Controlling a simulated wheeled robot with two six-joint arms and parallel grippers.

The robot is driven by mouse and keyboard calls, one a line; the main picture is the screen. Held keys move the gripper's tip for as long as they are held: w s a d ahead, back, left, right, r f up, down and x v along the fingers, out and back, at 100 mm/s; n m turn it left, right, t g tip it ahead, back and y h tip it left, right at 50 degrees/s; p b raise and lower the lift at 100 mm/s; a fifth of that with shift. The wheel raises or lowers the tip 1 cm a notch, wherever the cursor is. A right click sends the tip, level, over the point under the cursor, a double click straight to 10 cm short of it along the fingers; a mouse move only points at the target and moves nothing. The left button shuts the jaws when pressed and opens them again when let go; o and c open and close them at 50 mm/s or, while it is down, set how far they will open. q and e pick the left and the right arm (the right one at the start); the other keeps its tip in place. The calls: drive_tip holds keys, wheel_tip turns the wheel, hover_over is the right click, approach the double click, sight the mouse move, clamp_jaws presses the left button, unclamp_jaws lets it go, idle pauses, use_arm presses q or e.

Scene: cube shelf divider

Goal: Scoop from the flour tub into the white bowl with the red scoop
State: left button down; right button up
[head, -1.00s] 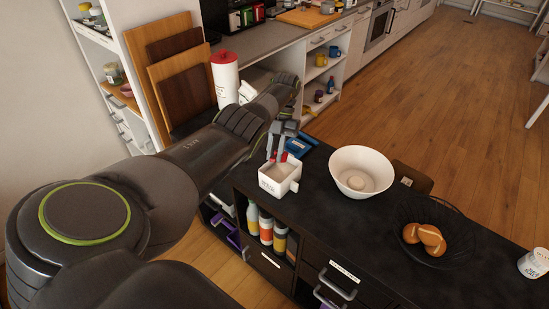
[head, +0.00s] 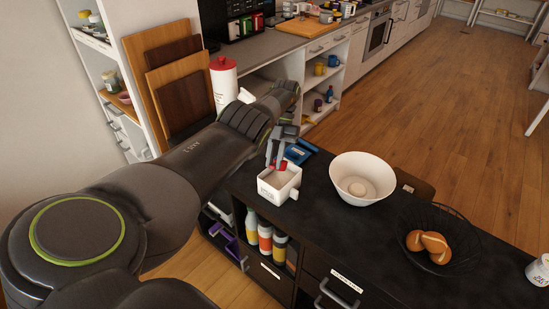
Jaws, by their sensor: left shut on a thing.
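The white square flour tub (head: 279,189) stands on the dark countertop, with pale flour inside. My left gripper (head: 279,163) is above the tub and shut on the red scoop (head: 281,168). Only a little red of the scoop shows, at the tub's opening; whether its bowl is in the flour I cannot tell. The white bowl (head: 362,168) stands on the counter to the right of the tub, with a pale round patch at its bottom. My right gripper is not in view.
A black wire basket (head: 463,240) with several brown eggs or rolls stands right of the bowl. A blue item (head: 299,152) lies behind the tub. A white and red canister (head: 224,84) stands behind my left arm. The counter (head: 340,230) in front of the bowl is clear.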

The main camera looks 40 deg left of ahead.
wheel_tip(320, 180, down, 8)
drive_tip(key=b, duration=0.7)
drive_tip(key=shift+b, duration=0.3)
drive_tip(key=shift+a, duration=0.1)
idle(1.1)
